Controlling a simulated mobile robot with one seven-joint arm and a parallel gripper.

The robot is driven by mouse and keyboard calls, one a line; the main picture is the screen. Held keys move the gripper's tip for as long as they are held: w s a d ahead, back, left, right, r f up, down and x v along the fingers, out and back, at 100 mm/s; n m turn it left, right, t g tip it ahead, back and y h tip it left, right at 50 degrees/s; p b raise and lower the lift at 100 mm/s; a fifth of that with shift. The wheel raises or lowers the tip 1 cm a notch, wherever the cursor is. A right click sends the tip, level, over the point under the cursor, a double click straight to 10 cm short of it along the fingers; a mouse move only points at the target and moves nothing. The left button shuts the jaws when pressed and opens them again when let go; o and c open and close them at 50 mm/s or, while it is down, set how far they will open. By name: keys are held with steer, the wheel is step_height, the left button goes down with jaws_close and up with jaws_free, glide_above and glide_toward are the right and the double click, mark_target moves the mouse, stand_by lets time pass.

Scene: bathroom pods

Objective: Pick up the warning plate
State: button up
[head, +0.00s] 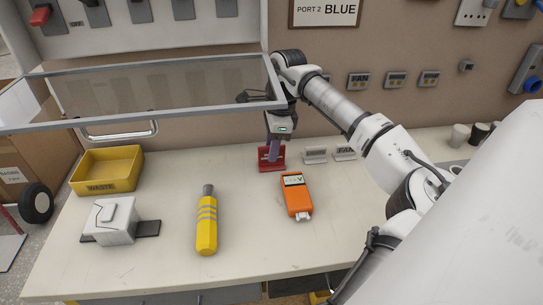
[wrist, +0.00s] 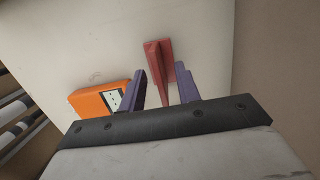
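The warning plate looks to be the red stand-like piece (head: 279,162) near the back of the white counter; I cannot read any lettering on it. It has a flat base and a thin upright part. My gripper (head: 272,155) points down at it and hides part of it. In the wrist view, the two purple fingers of my gripper (wrist: 164,70) are apart, one on each side of the red plate (wrist: 158,55). Bare gaps show between the fingers and the upright part, so the gripper is open. I cannot tell exactly how deep the fingers reach.
An orange meter (head: 296,196) lies close in front of the red plate. Two small grey plates (head: 315,155) (head: 345,153) stand to its right. A yellow tool (head: 207,225), a grey box (head: 110,222) and a yellow waste bin (head: 105,168) are left. A framed clear panel (head: 150,90) hangs above, beside my wrist.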

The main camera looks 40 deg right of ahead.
steer(key=shift+f, duration=0.45)
jaws_close()
